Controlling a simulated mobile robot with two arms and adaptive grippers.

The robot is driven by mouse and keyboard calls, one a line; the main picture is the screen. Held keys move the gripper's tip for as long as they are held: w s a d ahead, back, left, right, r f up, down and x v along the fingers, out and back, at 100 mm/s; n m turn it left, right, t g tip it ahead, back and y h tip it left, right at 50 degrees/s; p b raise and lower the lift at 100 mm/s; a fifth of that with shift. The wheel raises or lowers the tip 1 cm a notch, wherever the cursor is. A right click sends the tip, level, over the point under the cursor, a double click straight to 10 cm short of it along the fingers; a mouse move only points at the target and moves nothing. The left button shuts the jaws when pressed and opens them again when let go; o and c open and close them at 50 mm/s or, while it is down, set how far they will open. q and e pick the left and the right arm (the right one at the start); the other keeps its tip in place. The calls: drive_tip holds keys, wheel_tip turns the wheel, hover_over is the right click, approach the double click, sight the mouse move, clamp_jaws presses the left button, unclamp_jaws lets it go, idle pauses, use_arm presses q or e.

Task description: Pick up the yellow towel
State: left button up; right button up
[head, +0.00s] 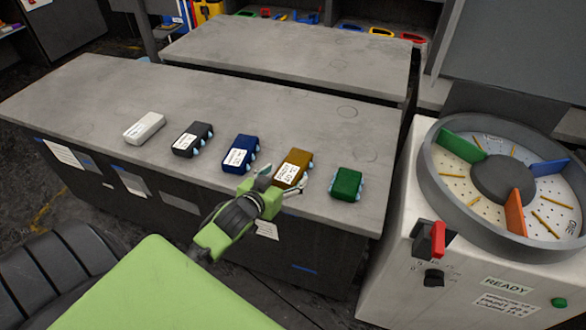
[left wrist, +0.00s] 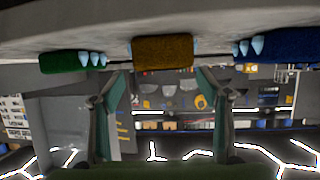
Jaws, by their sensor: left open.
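The yellow towel (head: 296,167) is a brownish-yellow folded block with a white label, lying on the grey workbench near its front edge. In the left wrist view the towel (left wrist: 162,52) appears upside down, centred ahead of the fingers. My left gripper (head: 281,184) is open at the bench's front edge, with its fingers spread at the near end of the towel. In the left wrist view the left gripper (left wrist: 162,74) shows clear space between its fingertips. I cannot tell whether a finger touches the towel. My right gripper is not in view.
A blue block (head: 241,153), a dark block (head: 193,139) and a white block (head: 145,128) lie left of the towel; a green block (head: 347,184) lies right. A machine with a round divided drum (head: 428,178) stands at the right. The bench behind is mostly clear.

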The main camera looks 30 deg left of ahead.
sight(291, 167)
use_arm(q)
drive_tip(key=shift+x, duration=1.15)
drive_tip(key=x, duration=0.2)
drive_tip(key=p+x, duration=0.1)
drive_tip(key=x, duration=0.1)
drive_tip(key=shift+a+r, duration=0.2)
drive_tip(key=shift+a, duration=0.15)
drive_tip(key=shift+w+f, duration=0.3)
drive_tip(key=shift+w, duration=0.2)
drive_tip(key=shift+c, duration=0.3)
drive_tip(key=c, duration=1.2)
